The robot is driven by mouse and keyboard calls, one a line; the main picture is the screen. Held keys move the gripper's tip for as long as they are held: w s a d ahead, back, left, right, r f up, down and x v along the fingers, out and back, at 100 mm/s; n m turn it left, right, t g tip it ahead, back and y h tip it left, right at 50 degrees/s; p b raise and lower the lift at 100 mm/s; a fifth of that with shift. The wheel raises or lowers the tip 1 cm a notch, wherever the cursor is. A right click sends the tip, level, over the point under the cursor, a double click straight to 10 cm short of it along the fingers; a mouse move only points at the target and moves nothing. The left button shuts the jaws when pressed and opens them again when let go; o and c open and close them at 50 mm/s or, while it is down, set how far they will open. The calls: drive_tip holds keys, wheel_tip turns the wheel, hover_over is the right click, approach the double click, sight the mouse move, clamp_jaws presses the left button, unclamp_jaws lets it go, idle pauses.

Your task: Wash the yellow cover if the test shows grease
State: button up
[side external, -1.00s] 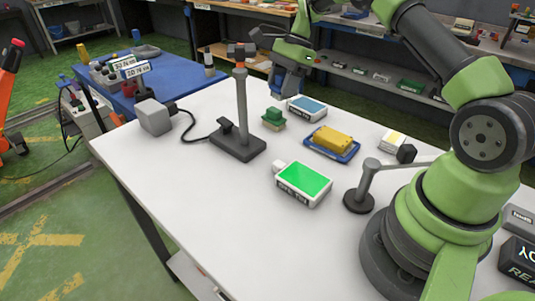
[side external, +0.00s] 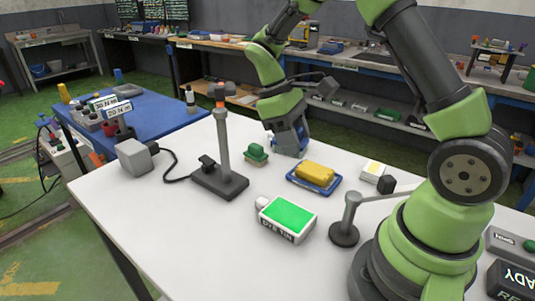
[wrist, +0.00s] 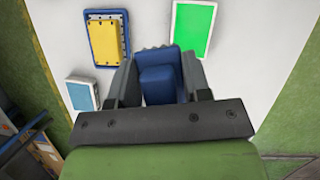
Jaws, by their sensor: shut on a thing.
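The yellow cover (side external: 315,174) lies on a blue tray (side external: 327,188) near the middle of the white table. In the wrist view the cover (wrist: 105,39) and tray (wrist: 125,15) are at upper left. My gripper (side external: 288,150) is low over the table, behind and left of the cover and apart from it. In the wrist view my gripper (wrist: 158,57) is shut on a dark blue block (wrist: 157,88). A light-blue-topped box (wrist: 82,94) lies left of the jaws there; my gripper seems to hide it in the side view. No grease can be made out on the cover.
A green-topped dye tin (side external: 287,218) stands at the front. A green block (side external: 256,153) sits left of my gripper. A tall post on a dark base (side external: 220,182) and a short post stand (side external: 345,232) are upright obstacles. The front left tabletop is clear.

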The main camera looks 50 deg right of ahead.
sight(308, 164)
drive_tip(key=s+d+f+n+t+h, duration=0.1)
drive_tip(key=s+d+f+n, duration=0.15)
drive_tip(key=d, duration=0.35)
drive_tip(key=s+d+f+n+h, duration=0.1)
drive_tip(key=s+d+n, duration=0.15)
drive_tip(key=d, duration=0.35)
drive_tip(key=shift+n, duration=0.3)
drive_tip(key=shift+w+d+f, duration=0.1)
drive_tip(key=shift+f, duration=1.7)
drive_tip(key=shift+w+d+f, duration=0.1)
drive_tip(key=shift+f, duration=1.7)
drive_tip(key=shift+w+f, duration=0.45)
drive_tip(key=shift+w, duration=3.8)
drive_tip(key=shift+s, duration=4.3)
wheel_tip(308, 164, up, 8)
